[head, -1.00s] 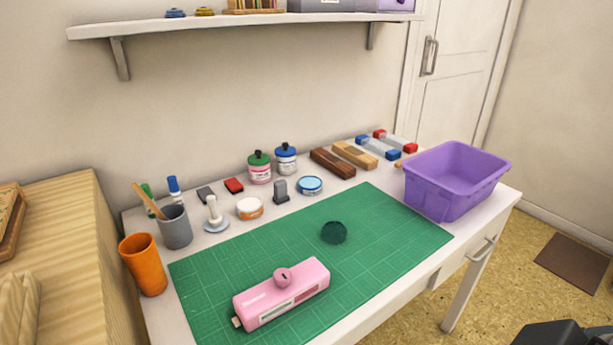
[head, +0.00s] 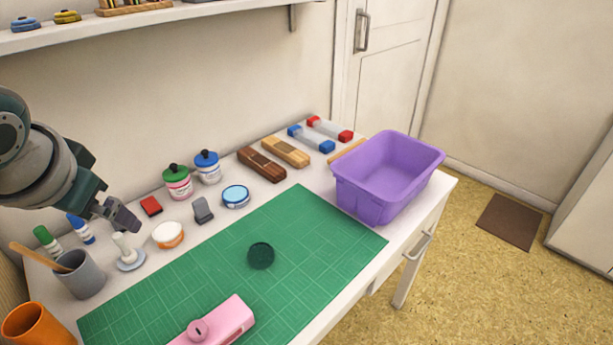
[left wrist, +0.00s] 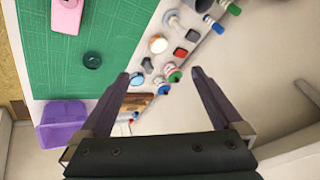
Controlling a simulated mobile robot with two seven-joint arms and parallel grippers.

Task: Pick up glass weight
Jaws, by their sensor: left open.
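The glass weight (head: 261,256) is a small dark green round piece lying on the green cutting mat (head: 315,222), right of the pink box-shaped tool (head: 228,322). In the left wrist view the glass weight (left wrist: 92,60) is on the mat, to the left of my left gripper's fingers. My left gripper (head: 122,214) is above the back left of the table, near the white stamp-like piece, well apart from the weight. In the left wrist view my left gripper (left wrist: 161,74) has its fingers spread with nothing between them. My right gripper is not in view.
A purple bin (head: 386,178) stands at the table's right end. Along the back are jars (head: 177,182), a blue-lidded tin (head: 236,197), a grey stamp (head: 203,211) and wooden blocks (head: 262,164). A grey cup (head: 80,275) and orange cup (head: 38,328) stand left. The mat around the weight is clear.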

